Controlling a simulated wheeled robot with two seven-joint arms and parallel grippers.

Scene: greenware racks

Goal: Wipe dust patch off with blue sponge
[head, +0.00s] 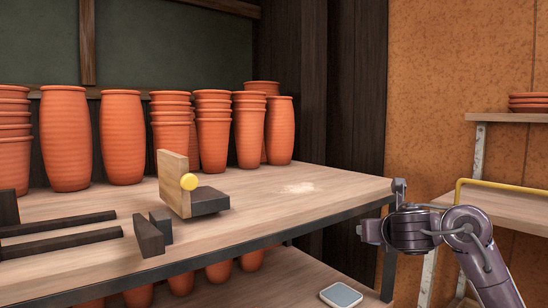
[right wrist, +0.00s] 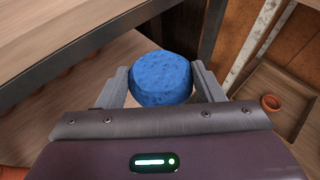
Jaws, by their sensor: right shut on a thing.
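A pale dust patch (head: 299,188) lies on the wooden shelf top (head: 262,208), toward its right end. The blue sponge (right wrist: 162,79) is round and sits between the two fingers of my right gripper (right wrist: 165,85) in the right wrist view. The right gripper is shut on it. In the head view the right gripper (head: 399,188) is at the right front corner of the shelf, to the right of the dust patch and apart from it. The sponge is hidden there. My left gripper is not in view.
Several terracotta pots (head: 122,138) stand along the back of the shelf. A yellow rail (head: 500,185) edges the right-hand table. A small tray (head: 341,295) lies below.

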